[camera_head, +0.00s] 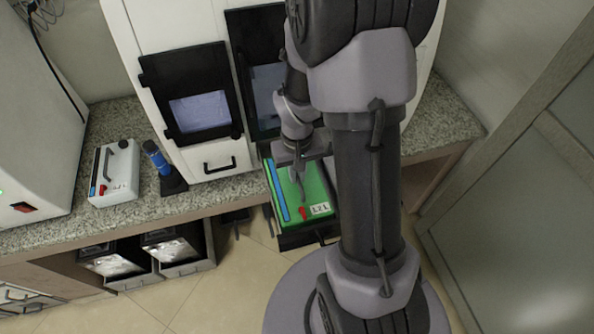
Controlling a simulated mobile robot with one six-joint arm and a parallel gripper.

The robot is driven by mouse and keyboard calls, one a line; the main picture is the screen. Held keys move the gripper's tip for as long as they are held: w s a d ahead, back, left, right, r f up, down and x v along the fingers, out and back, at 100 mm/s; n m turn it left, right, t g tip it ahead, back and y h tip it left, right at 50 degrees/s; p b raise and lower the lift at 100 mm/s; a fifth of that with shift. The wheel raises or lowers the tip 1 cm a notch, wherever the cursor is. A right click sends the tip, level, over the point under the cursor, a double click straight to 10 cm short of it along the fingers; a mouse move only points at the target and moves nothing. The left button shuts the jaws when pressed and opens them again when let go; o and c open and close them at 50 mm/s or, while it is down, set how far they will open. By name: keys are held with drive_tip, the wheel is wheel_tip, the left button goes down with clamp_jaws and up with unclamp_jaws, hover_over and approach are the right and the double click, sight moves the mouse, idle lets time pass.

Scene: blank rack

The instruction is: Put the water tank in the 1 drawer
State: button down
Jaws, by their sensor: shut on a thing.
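A green box-shaped tank (315,187) has a blue strip along its left side, a red part at the front and a white number label. I take it for the water tank. It sits in or just over a black pulled-out drawer (296,241) at the machine's right half; I cannot tell if it rests on the bottom. My gripper (300,176) is over the tank and shut on it, seemingly by its top handle. The fingertips are small and partly hidden by my arm. My arm also covers the tank's right side.
The white machine (205,30) has a shut left drawer (218,165). A white tank with a handle (115,175) and a blue-topped tool (157,157) stand on the granite counter (50,236). Open drawers with foil-like bags (118,262) are below. A cabinet stands at right.

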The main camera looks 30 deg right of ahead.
drive_tip(key=c, duration=1.5)
unclamp_jaws()
wheel_tip(320, 180, up, 12)
drive_tip(key=p, duration=0.4)
drive_tip(key=s+a+r+t+y, duration=0.1)
drive_tip(key=s+a+r+t, duration=0.2)
drive_tip(key=s+a+r, duration=0.2)
drive_tip(key=s+a+r+m+t+y, duration=0.1)
drive_tip(key=s+a+r+t, duration=0.1)
drive_tip(key=s+a+r, duration=0.4)
drive_tip(key=a+r, duration=0.3)
drive_tip(key=r, duration=0.3)
drive_tip(key=shift+s+a+t, duration=0.15)
drive_tip(key=shift+a+t, duration=0.15)
drive_tip(key=shift+t, duration=0.1)
